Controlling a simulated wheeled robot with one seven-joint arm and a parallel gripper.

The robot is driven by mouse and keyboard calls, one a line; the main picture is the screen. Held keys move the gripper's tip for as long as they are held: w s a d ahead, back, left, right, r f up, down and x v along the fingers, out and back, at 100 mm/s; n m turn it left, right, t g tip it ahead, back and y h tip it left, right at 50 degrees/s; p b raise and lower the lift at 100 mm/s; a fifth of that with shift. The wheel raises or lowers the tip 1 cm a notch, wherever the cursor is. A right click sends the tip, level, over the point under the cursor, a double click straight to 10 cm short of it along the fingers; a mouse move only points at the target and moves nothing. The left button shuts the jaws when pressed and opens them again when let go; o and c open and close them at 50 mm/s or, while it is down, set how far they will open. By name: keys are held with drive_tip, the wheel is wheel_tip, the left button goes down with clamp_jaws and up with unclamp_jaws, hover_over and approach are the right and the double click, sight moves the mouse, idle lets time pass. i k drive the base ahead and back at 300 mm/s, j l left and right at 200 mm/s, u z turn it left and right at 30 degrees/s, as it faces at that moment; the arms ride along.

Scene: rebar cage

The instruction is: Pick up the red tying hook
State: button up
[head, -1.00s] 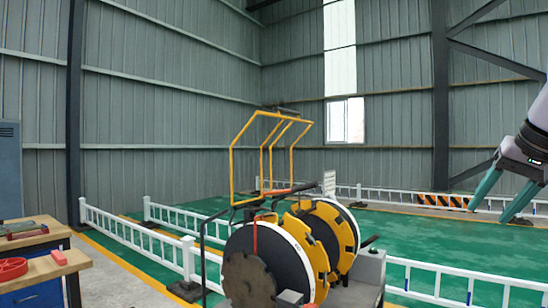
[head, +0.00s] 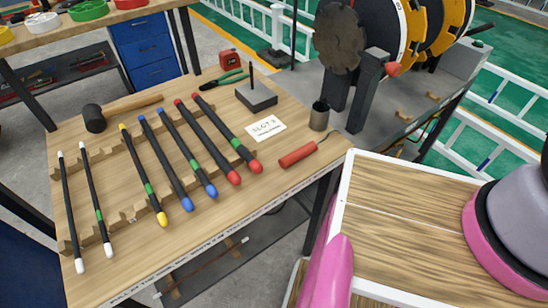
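The red tying hook (head: 298,156) lies on the wooden workbench (head: 240,192) in the head view, near its right front corner. It has a thick red handle and a thin dark hooked wire that points right toward the bench edge. Nothing touches the handle. My gripper is not in view now; only pink and lavender parts of my own body show at the lower right.
Several dark bars with coloured ends lie on notched wooden rests left of the hook. A dark metal cup (head: 319,116), a "SLOT 3" card (head: 266,128) and a black block (head: 257,97) stand close behind it. A mallet (head: 95,119) lies back left.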

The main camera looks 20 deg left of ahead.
sight(289, 160)
drive_tip(key=u, duration=1.15)
